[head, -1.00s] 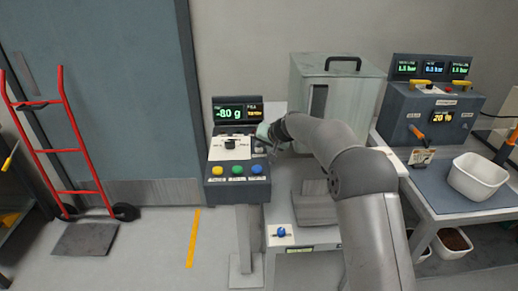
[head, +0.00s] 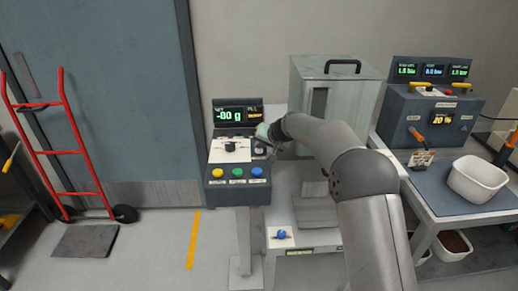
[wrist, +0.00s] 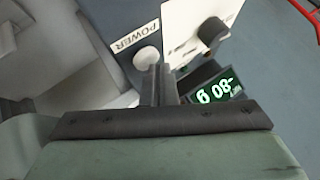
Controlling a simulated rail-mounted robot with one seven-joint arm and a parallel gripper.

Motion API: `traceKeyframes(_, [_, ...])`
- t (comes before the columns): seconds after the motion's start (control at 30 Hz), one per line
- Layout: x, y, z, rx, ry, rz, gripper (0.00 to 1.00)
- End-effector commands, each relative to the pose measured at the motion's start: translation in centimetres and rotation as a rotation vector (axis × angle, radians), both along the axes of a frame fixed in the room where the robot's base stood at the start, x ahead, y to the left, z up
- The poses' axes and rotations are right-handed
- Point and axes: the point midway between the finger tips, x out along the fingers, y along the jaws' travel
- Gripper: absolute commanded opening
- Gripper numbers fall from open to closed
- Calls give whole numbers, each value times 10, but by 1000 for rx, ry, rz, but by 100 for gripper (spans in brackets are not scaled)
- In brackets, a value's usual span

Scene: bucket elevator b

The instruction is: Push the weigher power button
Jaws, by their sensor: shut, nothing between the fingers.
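The weigher's control box (head: 237,190) stands left of my arm, with a lit display (head: 229,115) reading about -80 g. In the wrist view, the white round power button (wrist: 147,57) sits on a dark panel below a label (wrist: 135,36) reading POWER. My gripper (wrist: 159,68) is shut and empty. Its fingertips overlap the lower edge of the button in the wrist view; I cannot tell whether they touch it. In the head view, my gripper (head: 262,147) is at the box's upper right, and the button is hard to make out there.
Yellow (head: 217,173), green (head: 237,171) and blue (head: 256,170) buttons line the front of the box. A black knob (head: 230,147) sits on its white plate. A grey cabinet (head: 345,85) stands behind my arm. A bench (head: 470,200) is at right.

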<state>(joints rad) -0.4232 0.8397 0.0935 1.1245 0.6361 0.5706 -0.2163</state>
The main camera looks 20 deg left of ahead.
Motion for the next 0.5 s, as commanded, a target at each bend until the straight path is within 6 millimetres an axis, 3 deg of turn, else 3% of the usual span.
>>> traceKeyframes(0.5, [1, 0, 54, 1, -3, -1, 0])
